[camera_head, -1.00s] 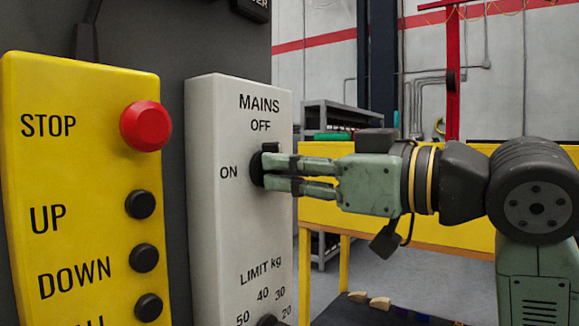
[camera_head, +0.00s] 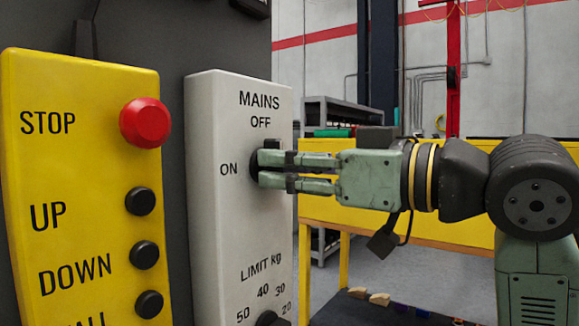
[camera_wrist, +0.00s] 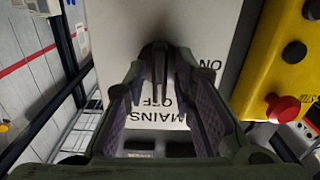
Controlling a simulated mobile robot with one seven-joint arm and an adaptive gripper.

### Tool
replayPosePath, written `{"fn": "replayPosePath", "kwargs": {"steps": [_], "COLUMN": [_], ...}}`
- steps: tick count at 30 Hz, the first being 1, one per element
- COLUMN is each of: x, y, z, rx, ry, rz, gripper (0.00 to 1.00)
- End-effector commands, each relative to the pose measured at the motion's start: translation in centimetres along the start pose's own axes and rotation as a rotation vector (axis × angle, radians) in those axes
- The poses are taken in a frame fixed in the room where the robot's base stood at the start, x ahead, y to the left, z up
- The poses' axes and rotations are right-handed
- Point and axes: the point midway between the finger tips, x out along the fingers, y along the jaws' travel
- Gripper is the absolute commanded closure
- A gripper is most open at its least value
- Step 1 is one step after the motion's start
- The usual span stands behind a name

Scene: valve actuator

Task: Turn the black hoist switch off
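The black hoist switch (camera_head: 255,165) is a round knob on the white panel (camera_head: 215,230), between the labels ON, at its left, and OFF, above it. My gripper (camera_head: 263,170) reaches in from the right, with its two fingertips at the knob and a narrow gap between them.
A yellow control box (camera_head: 90,180) stands at the left with a red STOP button (camera_head: 145,123) and several black buttons. A lower LIMIT dial (camera_head: 267,318) is on the white panel. A yellow table (camera_head: 455,235) stands behind my arm.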

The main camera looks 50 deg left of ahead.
Motion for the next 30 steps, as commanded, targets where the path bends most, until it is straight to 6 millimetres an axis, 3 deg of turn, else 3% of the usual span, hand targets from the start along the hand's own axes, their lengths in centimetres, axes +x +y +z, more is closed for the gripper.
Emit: {"fn": "replayPosePath", "kwargs": {"steps": [14,30], "x": [-0.8,-10.8], "y": [0.1,0.1], "z": [0.0,0.0], "rx": [0.0,0.001], "ry": [0.001,0.002], "rz": [0.003,0.002], "gripper": [0.68,0.68]}}
